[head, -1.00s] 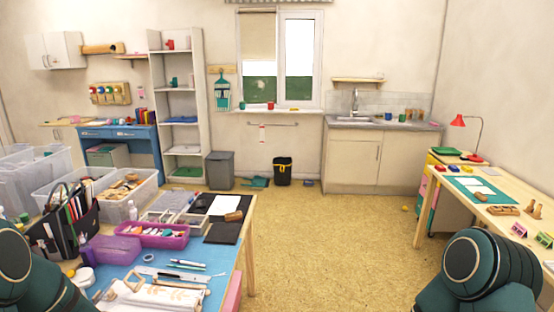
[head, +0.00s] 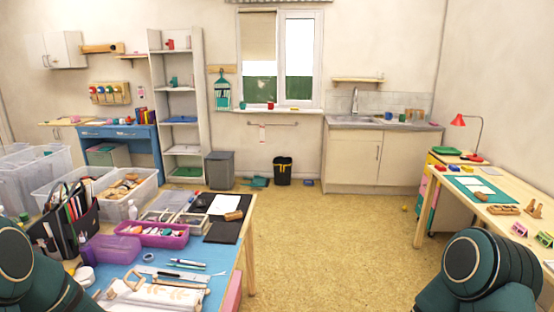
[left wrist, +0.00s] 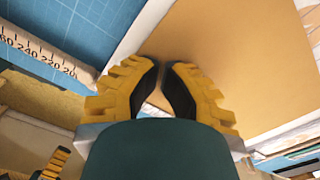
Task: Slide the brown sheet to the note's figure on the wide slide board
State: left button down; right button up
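The brown sheet (left wrist: 235,50) fills much of the left wrist view, lying flat beside a pale strip (left wrist: 135,40). A printed scale (left wrist: 40,57) with large numbers shows at the left; its exact reading at the sheet is not clear. My left gripper (left wrist: 163,66) has yellow fingers with black pads, drawn almost together over the sheet with nothing visible between them. Whether the tips touch the sheet I cannot tell. In the head view, pale board parts (head: 150,298) show at the bottom edge of the blue-topped table. No note's figure is readable. My right gripper is out of view.
A blue gridded mat (left wrist: 85,20) borders the scale. Pens (head: 187,264), a purple tray (head: 150,236) and a black pen holder (head: 70,222) crowd the table. A black mat (head: 222,232) lies at its far right. Open floor (head: 330,235) separates it from the right-hand desk (head: 450,193).

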pick_arm(q)
jog(key=shift+d+r, duration=0.1)
jog(key=shift+r+p, duration=2.95)
jog(key=shift+r, duration=0.5)
jog(key=s+d+f+n+t+h, duration=0.1)
jog(key=s+d+f+n+h, duration=0.1)
jog(key=d+n, duration=0.5)
jog(key=s+d+f+n+h, duration=0.1)
jog(key=s+d+f+n, duration=0.2)
jog(key=d+n, duration=0.4)
jog(key=d+f, duration=0.1)
jog(key=d, duration=0.6)
jog(key=shift+s+n+t+h, duration=0.4)
jog(key=shift+f, duration=0.1)
